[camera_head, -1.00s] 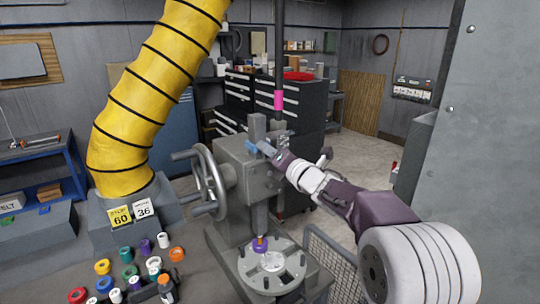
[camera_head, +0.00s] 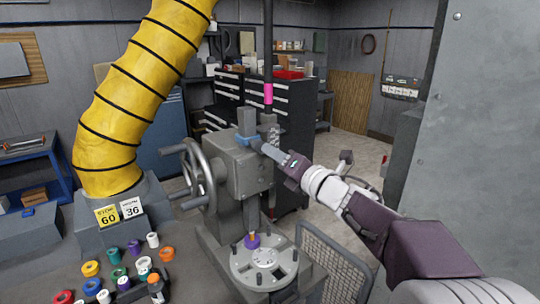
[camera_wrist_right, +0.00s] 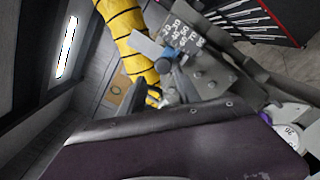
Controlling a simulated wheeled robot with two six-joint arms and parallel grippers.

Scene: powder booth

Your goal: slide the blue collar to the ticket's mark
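The blue collar (camera_head: 246,140) is around the scale post on top of the grey press and also shows in the right wrist view (camera_wrist_right: 171,54). The scale there (camera_wrist_right: 186,37) carries small numbers that I cannot read surely. My right gripper (camera_head: 264,148) reaches in from the right with its tips at the collar. Whether its fingers are closed on the collar is not clear. A yellow ticket (camera_head: 108,215) reads 60, and a white ticket (camera_head: 131,208) beside it reads 36. My left gripper is not in view.
The press handwheel (camera_head: 196,175) is left of the press head. A round plate (camera_head: 264,268) with pegs lies below it. A yellow hose (camera_head: 140,90) rises at the left. Several coloured spools (camera_head: 117,273) stand on the bench. A mesh guard (camera_head: 325,265) and a grey panel (camera_head: 485,130) are at the right.

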